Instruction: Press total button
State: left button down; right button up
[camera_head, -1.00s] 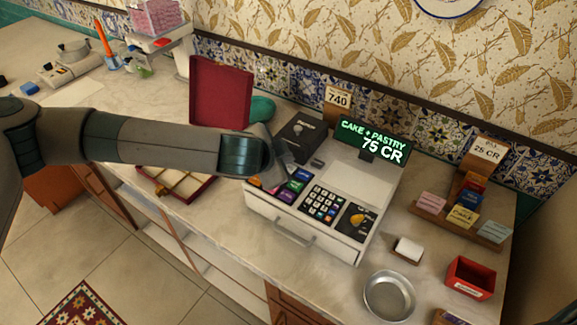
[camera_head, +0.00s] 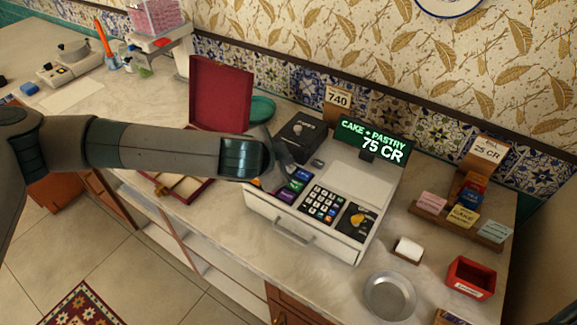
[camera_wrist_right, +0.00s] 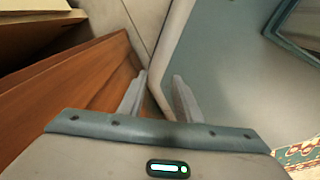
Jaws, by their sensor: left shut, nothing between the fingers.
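The white cash register (camera_head: 345,190) stands on the marble counter. Its green-lit display (camera_head: 374,139) reads "CAKE + PASTRY 75 CR". I cannot read which key is the total button. My left gripper (camera_head: 287,168) is shut and empty, over the register's left side by the coloured keys. My wrist hides some keys, and I cannot tell whether the fingertips touch one. My right gripper (camera_wrist_right: 160,78) is open and empty, away from the register.
An open red box (camera_head: 220,92) stands left of the register, with a teal dish (camera_head: 262,108) behind. To the right are a metal bowl (camera_head: 389,296), a red bin (camera_head: 471,277) and a wooden card rack (camera_head: 450,222). Wooden panelling (camera_wrist_right: 85,90) shows near my right gripper.

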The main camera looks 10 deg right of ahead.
pick_arm(q)
jog(key=shift+f, duration=0.35)
dwell(0.8)
jog(key=shift+r, duration=0.1)
jog(key=shift+r+p, duration=0.65)
jog(key=shift+r, duration=0.05)
notch_tip(320, 180, up, 5)
jog(key=p, duration=0.4)
dwell(0.3)
dwell(0.8)
